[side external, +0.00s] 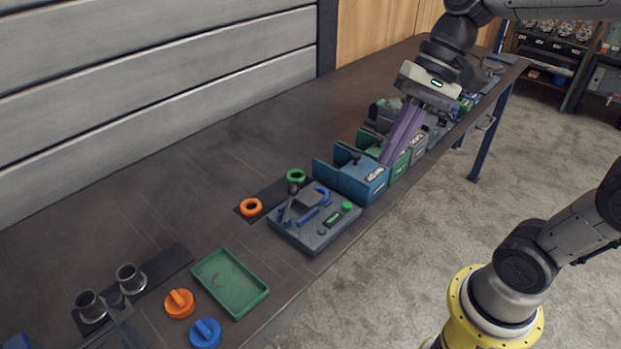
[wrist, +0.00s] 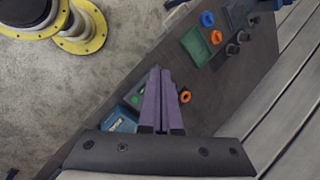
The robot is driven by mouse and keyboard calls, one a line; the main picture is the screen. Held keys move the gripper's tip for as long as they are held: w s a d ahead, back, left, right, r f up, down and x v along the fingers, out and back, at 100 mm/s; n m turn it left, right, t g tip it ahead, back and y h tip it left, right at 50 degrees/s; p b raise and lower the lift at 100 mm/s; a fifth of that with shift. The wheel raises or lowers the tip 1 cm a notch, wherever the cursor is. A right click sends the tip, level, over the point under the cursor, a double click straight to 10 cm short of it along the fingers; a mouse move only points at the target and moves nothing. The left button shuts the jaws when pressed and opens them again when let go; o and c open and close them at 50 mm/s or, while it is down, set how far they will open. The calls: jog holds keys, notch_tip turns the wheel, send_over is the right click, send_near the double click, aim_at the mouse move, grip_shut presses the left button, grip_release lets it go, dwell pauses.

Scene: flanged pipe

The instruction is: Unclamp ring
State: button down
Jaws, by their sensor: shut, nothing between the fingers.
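An orange ring (side external: 251,207) and a green ring (side external: 296,176) lie on a dark mat behind a grey clamp fixture (side external: 312,239). The fixture carries blue clamp parts (side external: 322,194), a black-knobbed lever (side external: 292,190) and a green button (side external: 347,206). I cannot tell whether a ring sits in the clamp. My gripper (side external: 386,163), with long purple fingers, is shut and empty above the row of bins, right of the fixture. In the wrist view the fingers (wrist: 160,70) cover much of the fixture; the orange ring (wrist: 185,97) shows just right of them.
Blue bins (side external: 362,184) and green bins (side external: 400,166) line the bench's right side. A green tray (side external: 230,283), an orange knob (side external: 179,303), a blue knob (side external: 205,334) and flanged pipes (side external: 131,278) stand at the near left. The bench's back middle is clear.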

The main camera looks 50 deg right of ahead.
jog(key=w+d+f+m+g+y, duration=0.1)
jog(key=w+d+f+m+y, duration=0.15)
jog(key=w, duration=0.45)
jog(key=w+d+f+m+y, duration=0.1)
jog(key=w+d+m+y, duration=0.1)
jog(key=w+d+m, duration=0.3)
jog(key=w+d+f+m+y, duration=0.1)
jog(key=d+f, duration=0.1)
jog(key=f, duration=0.1)
jog(key=w+d+f+m, duration=0.1)
jog(key=w+d+f, duration=0.1)
jog(key=f, duration=0.2)
jog(key=w+d+f+m+y, duration=0.1)
jog(key=w+d+f, duration=0.1)
jog(key=d+f, duration=0.1)
jog(key=shift+w+f+m+t+y, duration=0.2)
jog(key=shift+f+m+t+y, duration=0.2)
jog(key=shift+f, duration=0.25)
jog(key=shift+d, duration=0.3)
jog(key=shift+s, duration=0.1)
